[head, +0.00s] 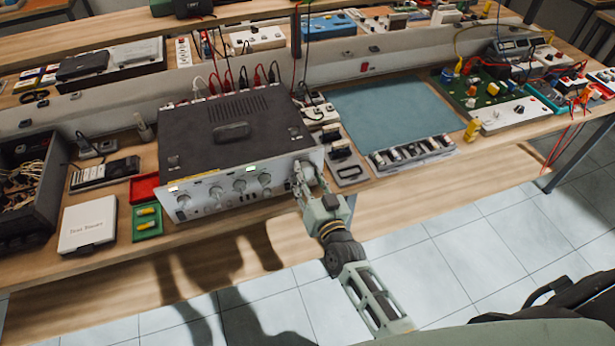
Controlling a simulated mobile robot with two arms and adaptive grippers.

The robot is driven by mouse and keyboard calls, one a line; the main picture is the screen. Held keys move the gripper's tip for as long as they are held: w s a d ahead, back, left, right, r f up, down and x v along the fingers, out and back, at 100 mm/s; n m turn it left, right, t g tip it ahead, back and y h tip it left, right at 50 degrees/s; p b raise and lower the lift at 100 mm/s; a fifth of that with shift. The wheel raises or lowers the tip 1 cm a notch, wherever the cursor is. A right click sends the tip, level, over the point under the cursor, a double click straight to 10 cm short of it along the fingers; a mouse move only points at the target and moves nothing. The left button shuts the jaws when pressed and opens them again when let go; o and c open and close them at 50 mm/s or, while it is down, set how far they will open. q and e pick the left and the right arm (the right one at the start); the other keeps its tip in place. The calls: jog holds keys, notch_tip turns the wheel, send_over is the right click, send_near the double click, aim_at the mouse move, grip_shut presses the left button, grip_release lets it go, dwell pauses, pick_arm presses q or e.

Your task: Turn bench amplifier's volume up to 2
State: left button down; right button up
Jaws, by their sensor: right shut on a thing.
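The bench amplifier (228,145) sits on the wooden bench, left of the middle, with a dark top and a silver front panel carrying several knobs and small lit indicators. My right gripper (302,182) is at the right end of the front panel, shut on the large knob (309,171) there. The gripper's fingers cover part of this knob, and its marking cannot be read. My left gripper does not show.
A blue-green mat (385,112) and a rack of small parts (412,153) lie right of the amplifier. A white box (88,223), a green tray (147,221) and a red tray (145,187) lie left. Cables rise behind it. Tiled floor (440,265) is open in front.

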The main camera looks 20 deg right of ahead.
jog(key=m, duration=0.4)
jog(key=shift+d+f+m+b, duration=0.1)
jog(key=shift+f+m+b, duration=0.05)
jog(key=shift+m+b, duration=0.2)
jog(key=shift+f+m+b, duration=0.1)
jog(key=shift+m+b, duration=0.2)
jog(key=shift+m, duration=1.15)
jog(key=o, duration=1.1)
jog(key=s, duration=1.2)
jog(key=shift+d, duration=0.1)
